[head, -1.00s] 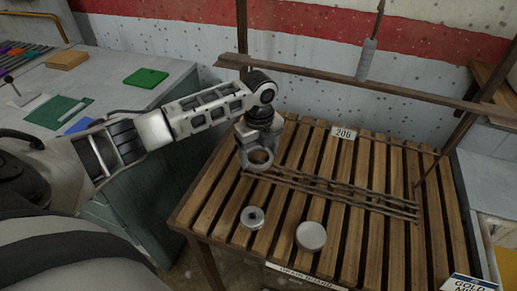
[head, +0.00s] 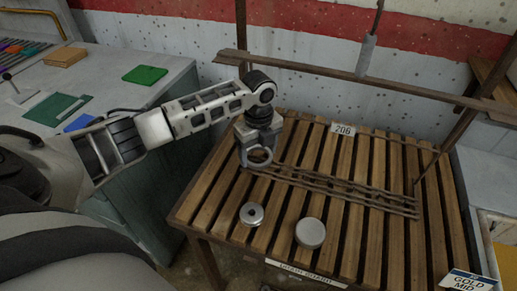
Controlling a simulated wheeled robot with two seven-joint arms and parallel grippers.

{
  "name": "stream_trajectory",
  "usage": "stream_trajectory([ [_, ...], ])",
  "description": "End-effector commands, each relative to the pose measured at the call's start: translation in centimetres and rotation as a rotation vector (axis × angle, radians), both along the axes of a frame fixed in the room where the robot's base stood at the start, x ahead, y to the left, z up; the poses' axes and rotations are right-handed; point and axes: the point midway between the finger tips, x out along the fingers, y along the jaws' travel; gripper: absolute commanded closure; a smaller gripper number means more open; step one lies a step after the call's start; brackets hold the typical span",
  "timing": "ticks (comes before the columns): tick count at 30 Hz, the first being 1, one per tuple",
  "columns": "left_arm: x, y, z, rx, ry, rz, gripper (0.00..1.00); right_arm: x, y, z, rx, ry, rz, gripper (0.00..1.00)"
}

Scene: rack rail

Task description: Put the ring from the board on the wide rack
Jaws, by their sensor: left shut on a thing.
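My left gripper (head: 258,147) points down over the left part of the slatted wooden table. It is shut on a grey metal ring (head: 257,167), which hangs under the fingers with its hole showing. The ring is close above the slats, beside the left end of a rack of thin dark rods (head: 340,190); I cannot tell if it touches anything. A sign (head: 342,131) with a number stands behind the rods. I cannot tell for sure which part is the board. My right gripper is not in view.
A round metal piece with a central knob (head: 251,214) and a plain round disc (head: 310,232) lie on the front slats (head: 345,245). A wooden rail (head: 330,78) crosses above the table, with a hanging grey cylinder (head: 366,54). A grey bench (head: 170,95) stands left.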

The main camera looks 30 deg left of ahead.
Motion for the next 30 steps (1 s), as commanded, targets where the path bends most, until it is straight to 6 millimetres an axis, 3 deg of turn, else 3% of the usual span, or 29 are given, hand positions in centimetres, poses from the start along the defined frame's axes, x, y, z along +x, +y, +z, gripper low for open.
stream_trajectory([
  [30, 0.0, 0.0, -2.3, 0.0, -0.001, 0.0, 0.53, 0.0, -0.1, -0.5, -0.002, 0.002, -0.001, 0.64],
])
